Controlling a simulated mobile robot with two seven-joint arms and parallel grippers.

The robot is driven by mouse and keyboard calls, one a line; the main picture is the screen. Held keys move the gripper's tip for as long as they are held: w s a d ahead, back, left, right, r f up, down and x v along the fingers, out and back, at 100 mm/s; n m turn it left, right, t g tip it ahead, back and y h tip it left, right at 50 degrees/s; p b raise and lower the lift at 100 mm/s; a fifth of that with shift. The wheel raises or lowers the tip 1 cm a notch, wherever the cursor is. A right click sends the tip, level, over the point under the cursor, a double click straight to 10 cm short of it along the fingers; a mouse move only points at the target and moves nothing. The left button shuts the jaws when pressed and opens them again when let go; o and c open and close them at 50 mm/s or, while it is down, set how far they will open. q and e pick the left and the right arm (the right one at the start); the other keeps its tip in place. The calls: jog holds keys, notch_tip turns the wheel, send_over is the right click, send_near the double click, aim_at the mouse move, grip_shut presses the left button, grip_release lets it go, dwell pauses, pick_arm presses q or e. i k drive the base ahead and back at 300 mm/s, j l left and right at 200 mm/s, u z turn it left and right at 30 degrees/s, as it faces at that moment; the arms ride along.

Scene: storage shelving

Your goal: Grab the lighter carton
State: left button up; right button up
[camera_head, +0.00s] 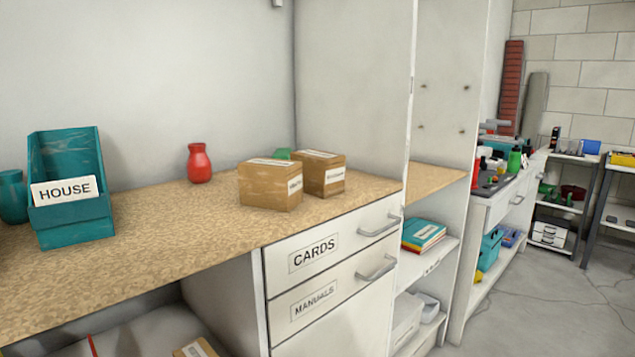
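Two small brown cartons stand side by side on the cork-coloured worktop, near its right end. The front-left carton (262,187) has a pale strip on top and a white label at its right edge. The back-right carton (335,181) looks slightly darker on its front side and also carries a pale strip and a white label. The front-left carton partly covers the other's left side. The label text is too small to read surely, and their weights cannot be told by sight. Neither of my grippers is in view.
A green item (280,153) sits behind the cartons. Drawers (315,255) have protruding handles. The worktop's front middle is clear.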

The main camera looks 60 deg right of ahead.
aim_at(323, 173)
jog(key=z, duration=1.75)
jog(key=i+l+u, duration=0.2)
jog(key=u, duration=0.2)
jog(key=l, duration=0.1)
